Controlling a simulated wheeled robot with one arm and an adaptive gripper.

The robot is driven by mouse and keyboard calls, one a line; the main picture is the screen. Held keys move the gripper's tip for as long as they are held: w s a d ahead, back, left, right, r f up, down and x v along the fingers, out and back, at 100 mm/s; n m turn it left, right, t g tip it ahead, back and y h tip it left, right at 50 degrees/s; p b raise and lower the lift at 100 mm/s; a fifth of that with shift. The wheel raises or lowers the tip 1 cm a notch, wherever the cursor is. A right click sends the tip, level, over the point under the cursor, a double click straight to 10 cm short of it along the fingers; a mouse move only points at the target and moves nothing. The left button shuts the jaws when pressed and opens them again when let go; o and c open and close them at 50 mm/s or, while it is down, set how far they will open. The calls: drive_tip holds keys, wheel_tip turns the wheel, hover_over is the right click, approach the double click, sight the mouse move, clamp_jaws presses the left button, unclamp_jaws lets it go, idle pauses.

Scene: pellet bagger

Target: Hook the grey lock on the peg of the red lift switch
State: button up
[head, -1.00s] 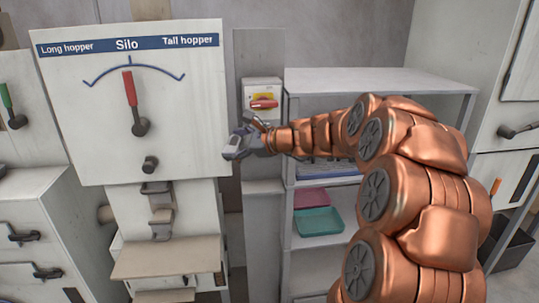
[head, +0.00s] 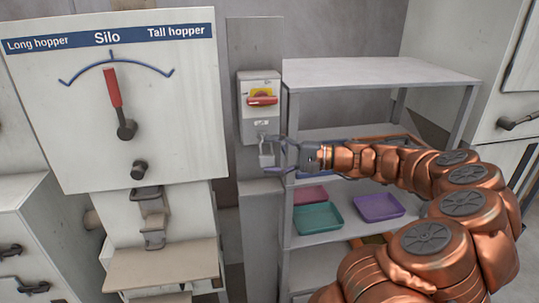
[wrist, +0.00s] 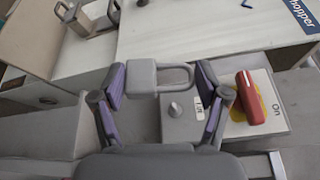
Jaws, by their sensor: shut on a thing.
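The grey lock (head: 266,155) hangs upright with its shackle up, just below the red lift switch (head: 262,101) in the head view. My gripper (head: 277,154) reaches in from the right and is shut on the lock. In the wrist view the lock (wrist: 142,77) lies between the purple-padded fingers (wrist: 160,85), its shackle toward the right finger. The grey peg (wrist: 174,108) stands out of the switch box beside the "Lift" label. The shackle appears beside the peg, not around it; their depth gap is hard to tell. The red switch handle (wrist: 248,96) also shows.
The silo panel (head: 180,110) with a red-handled lever stands left of the switch post (head: 251,210). A grey shelf (head: 370,72) with pink, teal and purple trays stands to the right, behind my arm. A beige ledge (head: 160,263) juts out at lower left.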

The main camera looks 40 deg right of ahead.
drive_tip(key=shift+s+d+f+n, duration=0.35)
drive_tip(key=shift+f+n, duration=0.05)
drive_tip(key=shift+f, duration=0.15)
drive_tip(key=shift+w+d+y+p, duration=0.15)
drive_tip(key=shift+w+p, duration=0.15)
drive_tip(key=shift+w, duration=0.2)
drive_tip(key=shift+w+d+y+p, duration=0.15)
drive_tip(key=shift+w+p, duration=0.15)
drive_tip(key=shift+w, duration=0.2)
drive_tip(key=w+d+f+p, duration=0.1)
drive_tip(key=w+d, duration=0.1)
drive_tip(key=w, duration=0.4)
drive_tip(key=shift+w+d+f, duration=0.15)
drive_tip(key=shift+d+f, duration=0.15)
drive_tip(key=shift+d, duration=0.1)
idle(0.5)
drive_tip(key=o, duration=1.3)
